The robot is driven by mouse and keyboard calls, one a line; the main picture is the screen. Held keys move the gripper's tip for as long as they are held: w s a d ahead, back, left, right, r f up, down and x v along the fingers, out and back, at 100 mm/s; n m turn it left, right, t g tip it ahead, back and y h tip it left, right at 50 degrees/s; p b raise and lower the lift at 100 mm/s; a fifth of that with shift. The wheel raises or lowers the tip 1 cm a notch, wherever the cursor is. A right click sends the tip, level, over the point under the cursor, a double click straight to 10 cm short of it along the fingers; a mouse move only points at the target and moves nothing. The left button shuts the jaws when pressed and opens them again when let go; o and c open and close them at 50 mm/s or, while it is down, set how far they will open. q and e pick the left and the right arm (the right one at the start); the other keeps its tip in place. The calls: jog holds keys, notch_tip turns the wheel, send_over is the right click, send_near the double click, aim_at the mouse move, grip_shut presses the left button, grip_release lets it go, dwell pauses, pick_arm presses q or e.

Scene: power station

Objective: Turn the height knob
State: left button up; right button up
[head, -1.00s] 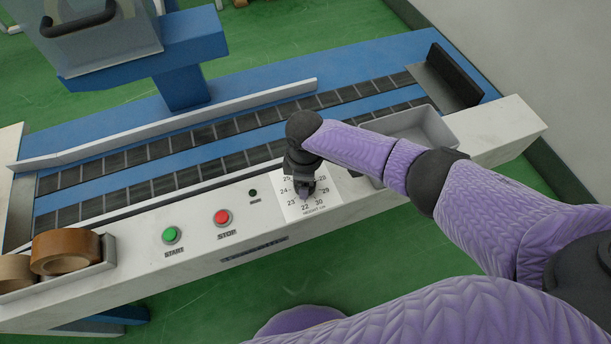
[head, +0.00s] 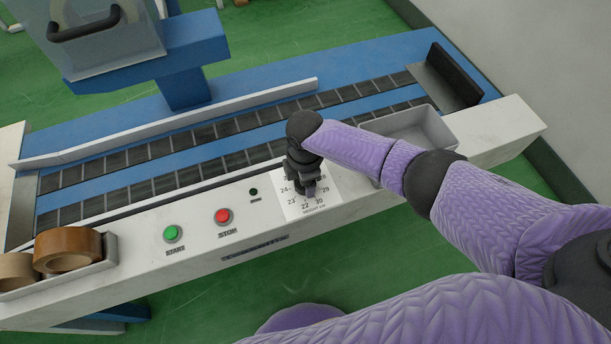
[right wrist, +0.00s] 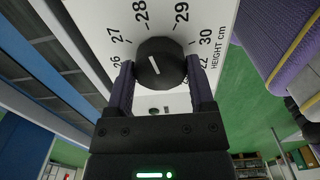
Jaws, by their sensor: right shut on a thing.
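The height knob (right wrist: 160,63) is a round black knob with a white line on its face. It sits on a white dial plate (right wrist: 215,22) printed with numbers and "HEIGHT cm". The line points roughly toward 28 in the right wrist view. My right gripper (right wrist: 161,72) is shut on the knob, one finger on each side. In the head view the right gripper (head: 309,192) points down onto the dial plate (head: 297,208) and hides the knob. My left gripper is not in view.
A green START button (head: 172,233) and a red STOP button (head: 222,216) lie left of the dial on the white panel. Tape rolls (head: 68,248) sit in a holder at far left. A grey tray (head: 425,126) is at right. The roller conveyor (head: 190,140) runs behind.

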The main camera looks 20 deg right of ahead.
jog(key=shift+a, duration=0.1)
jog(key=o, duration=1)
jog(key=shift+o, duration=1)
pick_arm(q)
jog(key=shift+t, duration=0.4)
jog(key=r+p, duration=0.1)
jog(key=p, duration=0.1)
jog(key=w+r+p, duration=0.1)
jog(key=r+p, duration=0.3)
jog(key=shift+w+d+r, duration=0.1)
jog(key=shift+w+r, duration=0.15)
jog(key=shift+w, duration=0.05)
pick_arm(e)
notch_tip(320, 180, up, 10)
jog(key=shift+f, duration=0.1)
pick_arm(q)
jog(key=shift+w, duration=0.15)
